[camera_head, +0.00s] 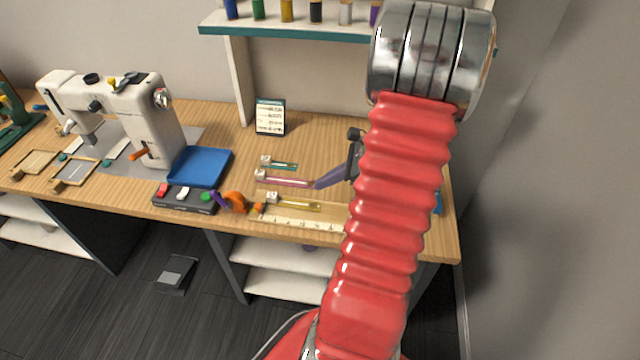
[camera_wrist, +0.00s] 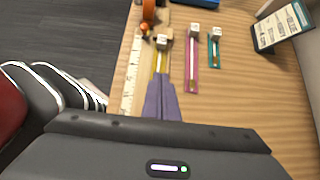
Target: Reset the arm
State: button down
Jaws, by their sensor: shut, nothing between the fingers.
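My gripper (camera_head: 318,184) is above the wooden table, with its purple fingers together and nothing between them. In the wrist view my gripper (camera_wrist: 161,84) points down at the table, its tips over or near the end of a yellow strip (camera_wrist: 161,60). I cannot tell how high the tips are. My red ribbed arm covers the right part of the head view and hides the table behind it.
A pink strip (camera_head: 285,181) and a teal strip (camera_head: 282,165) lie near the yellow one, beside a ruler (camera_head: 290,222). A blue tray (camera_head: 200,166), a button box (camera_head: 184,197), a sewing machine (camera_head: 120,115) and a card (camera_head: 270,117) stand left. A shelf (camera_head: 285,33) hangs above.

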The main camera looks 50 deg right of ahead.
dwell(0.7)
jog(key=s+a+n, duration=0.1)
jog(key=s+f+n+g, duration=0.1)
jog(key=n, duration=0.1)
jog(key=s+a+n, duration=0.1)
jog(key=shift+s+a+f+g, duration=0.35)
jog(key=shift+g, duration=0.05)
jog(key=a+r+n+h, duration=0.1)
jog(key=a+r+n, duration=0.6)
jog(key=a, duration=0.4)
jog(key=a+r+n+h, duration=0.2)
jog(key=a+r+n, duration=0.5)
jog(key=a+n, duration=0.3)
jog(key=a+r+n+h, duration=0.1)
jog(key=a+r+n, duration=0.7)
jog(key=a, duration=0.3)
jog(key=shift+a+n, duration=0.3)
jog(key=shift+n, duration=0.3)
jog(key=shift+s+d, duration=0.1)
